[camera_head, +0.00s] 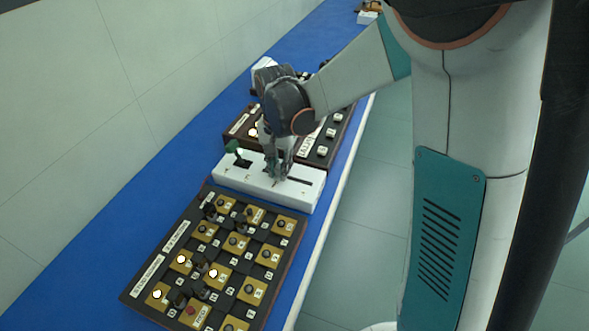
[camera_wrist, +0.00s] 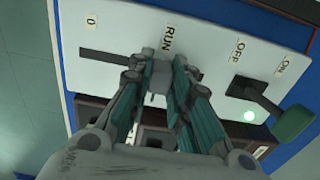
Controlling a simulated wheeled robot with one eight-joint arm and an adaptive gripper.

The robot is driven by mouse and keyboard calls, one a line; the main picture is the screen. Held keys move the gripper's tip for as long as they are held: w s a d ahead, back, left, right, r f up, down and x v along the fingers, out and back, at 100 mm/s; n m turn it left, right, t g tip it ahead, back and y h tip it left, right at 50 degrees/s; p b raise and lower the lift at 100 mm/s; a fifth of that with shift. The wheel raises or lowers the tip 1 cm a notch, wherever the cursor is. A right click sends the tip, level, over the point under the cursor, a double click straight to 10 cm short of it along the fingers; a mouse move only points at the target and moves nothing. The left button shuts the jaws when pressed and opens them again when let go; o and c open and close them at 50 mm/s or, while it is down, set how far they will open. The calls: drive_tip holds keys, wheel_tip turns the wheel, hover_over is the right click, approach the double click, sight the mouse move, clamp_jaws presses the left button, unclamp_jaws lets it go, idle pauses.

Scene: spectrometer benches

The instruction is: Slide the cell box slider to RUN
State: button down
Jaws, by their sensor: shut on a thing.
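The white cell box (camera_head: 301,201) lies on the blue bench top. It also shows in the wrist view (camera_wrist: 125,22). My gripper (camera_head: 276,174) reaches down onto it, its fingers closed on the slider knob (camera_wrist: 160,74), which is mostly hidden between them. In the wrist view the dark slot (camera_wrist: 100,55) runs out to the left toward the "0" label (camera_wrist: 91,20), with a short stretch right of the fingers. The "RUN" label (camera_wrist: 168,37) is right beside the fingertips. Whether the slider sits exactly at its end stop is hidden.
A green-handled lever (camera_wrist: 292,123) stands on the same box, beside "OFF" (camera_wrist: 238,49) and "ON" (camera_wrist: 283,66) labels. A dark panel with yellow squares (camera_head: 220,250) lies in front. Another dark panel (camera_head: 325,148) is behind. The wall is at left.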

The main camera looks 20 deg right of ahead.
drive_tip(key=c, duration=1.5)
unclamp_jaws()
drive_tip(key=shift+r, duration=0.1)
wheel_tip(320, 180, up, 12)
drive_tip(key=shift+f, duration=0.1)
drive_tip(key=s+d+n+t, duration=0.2)
drive_tip(key=s, duration=0.4)
drive_tip(key=s+d+r+n+t, duration=0.1)
drive_tip(key=s+d+n+t, duration=0.1)
drive_tip(key=s, duration=0.5)
drive_tip(key=s+d+r+n+t, duration=0.1)
drive_tip(key=s+d+n+t, duration=0.1)
drive_tip(key=s, duration=0.4)
drive_tip(key=shift+s+d+n+t, duration=0.2)
drive_tip(key=shift+n+t, duration=0.4)
drive_tip(key=shift+n, duration=0.2)
